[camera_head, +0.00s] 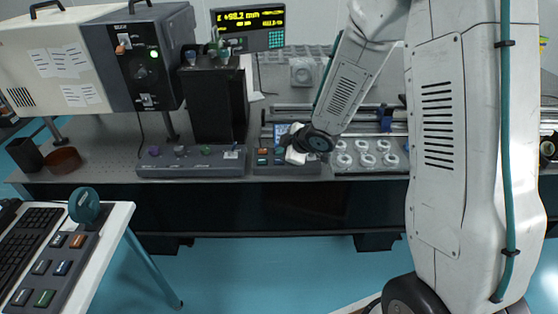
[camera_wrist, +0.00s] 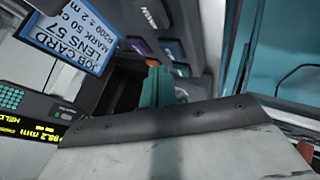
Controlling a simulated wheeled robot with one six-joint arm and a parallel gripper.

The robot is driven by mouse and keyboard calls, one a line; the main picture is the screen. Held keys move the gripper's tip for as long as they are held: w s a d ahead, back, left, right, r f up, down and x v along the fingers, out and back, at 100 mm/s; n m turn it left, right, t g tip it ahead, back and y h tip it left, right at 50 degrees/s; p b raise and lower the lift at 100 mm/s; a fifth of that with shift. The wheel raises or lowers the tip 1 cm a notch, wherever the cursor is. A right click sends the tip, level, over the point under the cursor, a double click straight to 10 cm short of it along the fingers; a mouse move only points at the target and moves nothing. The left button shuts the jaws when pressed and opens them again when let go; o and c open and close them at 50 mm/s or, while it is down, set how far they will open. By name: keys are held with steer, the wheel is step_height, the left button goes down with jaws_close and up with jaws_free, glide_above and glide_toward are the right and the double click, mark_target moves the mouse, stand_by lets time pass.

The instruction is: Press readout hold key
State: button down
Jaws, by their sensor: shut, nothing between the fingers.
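A low dark key box (camera_head: 283,168) stands at the front of the optical table. It also shows in the wrist view, with several coloured keys (camera_wrist: 173,49) in its face. I cannot read which one is the hold key. My gripper (camera_head: 297,154) is over this box and hides part of it. In the wrist view my teal fingers (camera_wrist: 158,84) are together, empty, and point at the keys; contact cannot be told. The readout (camera_head: 248,28) behind shows yellow digits and a green keypad. In the wrist view the readout (camera_wrist: 28,122) appears to show "HELD".
A blue job card (camera_wrist: 70,35) is close to the box. A long control panel (camera_head: 192,162) lies to its left and a tray of round parts (camera_head: 366,157) to its right. A black housing (camera_head: 214,105) stands behind. A side desk with keyboard (camera_head: 28,245) is at front left.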

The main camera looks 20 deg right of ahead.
steer(key=shift+f, duration=0.1)
stand_by(0.3)
steer(key=shift+f, duration=0.35)
steer(key=shift+f, duration=0.4)
stand_by(0.6)
steer(key=shift+r, duration=0.85)
steer(key=shift+r, duration=2.5)
